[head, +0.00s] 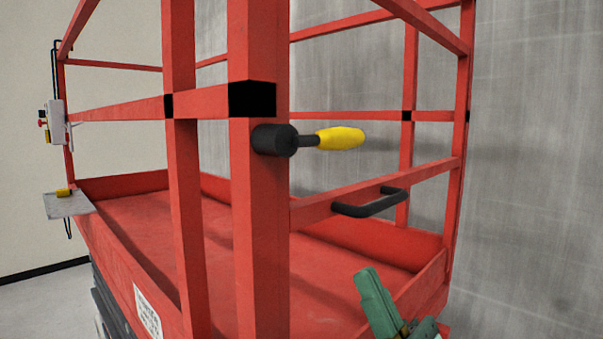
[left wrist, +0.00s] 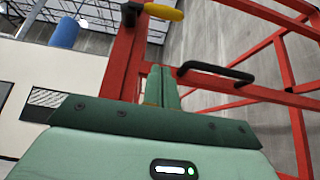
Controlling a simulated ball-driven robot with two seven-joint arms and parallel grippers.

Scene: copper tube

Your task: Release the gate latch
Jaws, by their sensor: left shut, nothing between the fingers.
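The gate latch is a black round hub with a yellow-gripped lever (head: 340,138) on the red post, pointing right and about level. Its yellow handle also shows at the top of the left wrist view (left wrist: 163,11). The red gate (head: 432,177) right of the post carries a black bar handle (head: 370,204), which also shows in the left wrist view (left wrist: 217,71). My green left gripper (head: 368,280) is at the bottom of the head view, below the bar handle and the latch, apart from both. Its fingers (left wrist: 162,85) are shut and empty. My right gripper is in neither view.
The red railed lift platform (head: 205,250) fills the middle, with posts and rails around it. A grey concrete wall (head: 540,150) stands at the right. A control box (head: 56,122) hangs on the far left rail. Open space lies between my gripper and the latch.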

